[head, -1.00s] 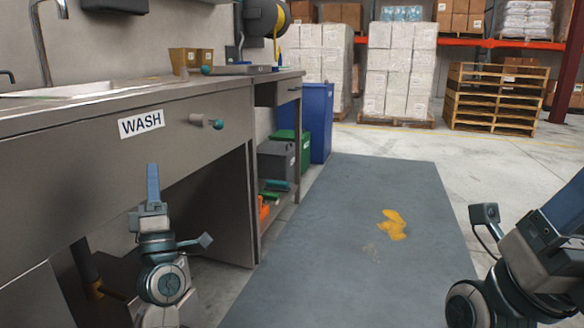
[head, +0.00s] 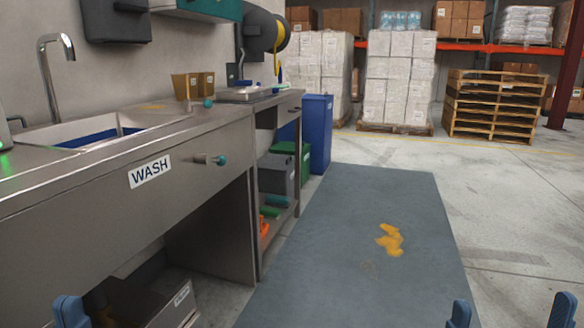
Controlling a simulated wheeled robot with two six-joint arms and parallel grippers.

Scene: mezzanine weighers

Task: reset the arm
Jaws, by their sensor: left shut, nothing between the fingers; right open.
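My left gripper (head: 71,312) shows only as a blue fingertip at the bottom left edge of the head view, in front of the wash bench. It is shut with nothing held. My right gripper (head: 511,312) shows as two blue fingertips set wide apart at the bottom right edge. It is open and empty, over the floor at the mat's right side. The rest of both arms is out of the picture.
A steel bench (head: 90,205) with a sink (head: 75,137) and a WASH label (head: 150,172) runs along the left. A grey mat (head: 340,235) bears a yellow spill (head: 390,240). A blue bin (head: 317,130) stands past the bench. Pallets (head: 490,105) stand behind; floor at right is clear.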

